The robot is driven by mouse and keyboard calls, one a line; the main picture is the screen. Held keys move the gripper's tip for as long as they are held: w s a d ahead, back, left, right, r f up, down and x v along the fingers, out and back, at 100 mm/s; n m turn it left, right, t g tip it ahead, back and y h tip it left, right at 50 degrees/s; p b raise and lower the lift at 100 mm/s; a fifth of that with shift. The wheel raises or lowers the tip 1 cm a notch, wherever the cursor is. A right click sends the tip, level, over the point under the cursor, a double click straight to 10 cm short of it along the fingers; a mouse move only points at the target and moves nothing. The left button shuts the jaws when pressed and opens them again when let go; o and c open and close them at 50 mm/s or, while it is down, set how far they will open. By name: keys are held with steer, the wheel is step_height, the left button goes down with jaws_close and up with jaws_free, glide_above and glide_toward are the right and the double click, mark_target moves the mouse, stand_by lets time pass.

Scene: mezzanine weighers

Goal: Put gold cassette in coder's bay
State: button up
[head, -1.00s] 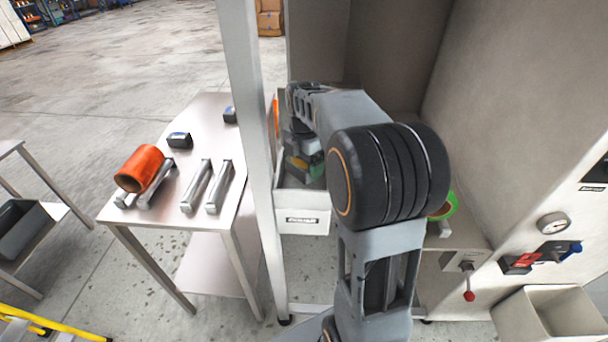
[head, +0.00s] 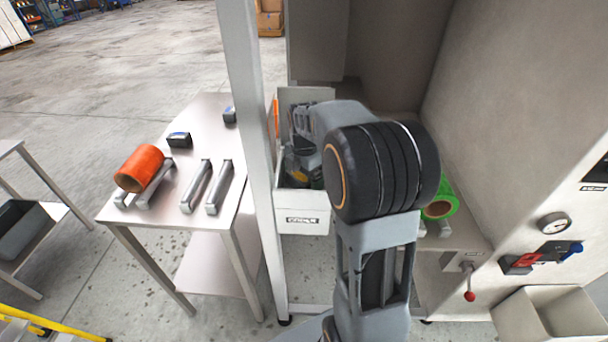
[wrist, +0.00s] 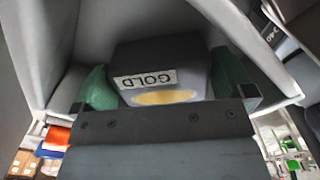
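The gold cassette (wrist: 160,65) is a dark box with a white GOLD label and a yellowish patch, close up in the wrist view. My gripper (wrist: 166,88) has a green finger pad on each side of the cassette, and the pads appear to press against it. Pale walls surround it in that view. In the head view my gripper end is over or within a white open bin (head: 303,198), mostly hidden by my arm. The bin's front label is too small to read. I cannot tell which part is the coder's bay.
A metal table (head: 208,112) at left carries an orange roll (head: 139,168), metal bars and small dark boxes. A pale post (head: 252,130) stands between table and bin. At right are a green roll (head: 441,203), a red-knobbed lever (head: 469,294) and an empty pale bin (head: 552,318).

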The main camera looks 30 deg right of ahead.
step_height(320, 180, up, 11)
steer(key=s+a+f+m+t, duration=0.2)
steer(key=s+a+f+m, duration=0.1)
steer(key=s+m, duration=0.5)
steer(key=s+a+f+m+t, duration=0.1)
steer(key=s+a+f+m, duration=0.3)
steer(key=m, duration=0.9)
steer(key=shift+s+a+f+t+p, duration=0.15)
steer(key=shift+s+a+t+p, duration=0.25)
steer(key=shift+s+a, duration=1.25)
steer(key=shift+s+d, duration=0.35)
